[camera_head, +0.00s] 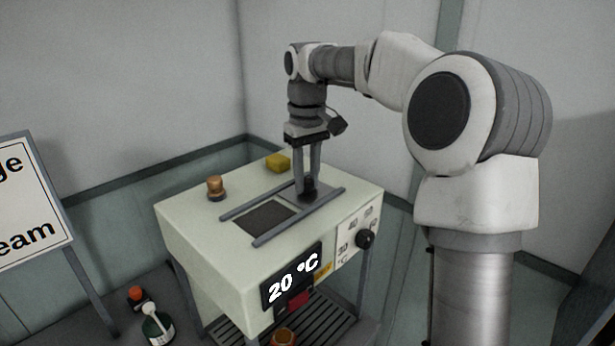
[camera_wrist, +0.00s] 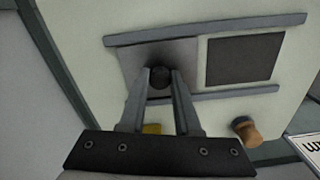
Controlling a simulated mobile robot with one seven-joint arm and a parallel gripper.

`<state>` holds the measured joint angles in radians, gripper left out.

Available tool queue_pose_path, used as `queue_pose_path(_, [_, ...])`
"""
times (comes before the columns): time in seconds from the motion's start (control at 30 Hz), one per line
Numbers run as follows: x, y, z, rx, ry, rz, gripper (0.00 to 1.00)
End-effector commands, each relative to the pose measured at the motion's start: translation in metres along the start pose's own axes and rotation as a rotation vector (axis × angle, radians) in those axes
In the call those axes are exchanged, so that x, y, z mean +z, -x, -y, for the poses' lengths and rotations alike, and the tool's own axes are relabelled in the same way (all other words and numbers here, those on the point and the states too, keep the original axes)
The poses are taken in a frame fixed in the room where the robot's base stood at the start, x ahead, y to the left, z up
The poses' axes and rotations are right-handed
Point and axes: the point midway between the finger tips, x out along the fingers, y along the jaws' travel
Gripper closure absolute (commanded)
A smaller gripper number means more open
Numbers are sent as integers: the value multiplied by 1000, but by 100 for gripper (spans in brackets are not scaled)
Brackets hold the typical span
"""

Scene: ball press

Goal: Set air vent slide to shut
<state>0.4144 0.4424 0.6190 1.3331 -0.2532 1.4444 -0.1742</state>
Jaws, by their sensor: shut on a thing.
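The air vent slide is a grey plate (camera_wrist: 130,62) between two rails on top of the cream machine, with a black knob (camera_head: 308,184) standing on it. In the wrist view the plate sits at one end of the rails, beside a dark rectangular opening (camera_wrist: 240,58) that is uncovered. The opening also shows in the head view (camera_head: 265,217), to the left of the knob. My gripper (camera_wrist: 160,78) points down and is shut on the black knob, which shows between its fingertips. Part of the plate is hidden behind my fingers in the head view.
A copper-coloured knob (camera_head: 215,187) and a yellow block (camera_head: 278,162) are on the machine top, left of and behind the rails. The front has a display (camera_head: 292,277) reading 20 °C and a black dial (camera_head: 365,239). A sign (camera_head: 30,205) stands at the left.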

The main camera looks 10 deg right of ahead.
Motion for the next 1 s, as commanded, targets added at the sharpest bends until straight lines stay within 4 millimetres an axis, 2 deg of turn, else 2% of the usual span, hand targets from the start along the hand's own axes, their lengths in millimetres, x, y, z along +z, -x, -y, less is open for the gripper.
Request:
queue_pose_path(0.17, [7,0,35,4,6,-1,100])
queue_pose_path(0.3, [16,0,74,2,7,-2,100])
queue_pose_path(0.47, [23,0,105,1,4,-2,100])
queue_pose_path(0.6, [26,0,115,-1,1,-2,100])
queue_pose_path(0.87, [26,0,117,-4,2,0,100])
queue_pose_path(0.9, [26,0,117,-4,3,0,65])
queue_pose_path(1.0, [26,0,116,-3,3,0,47])
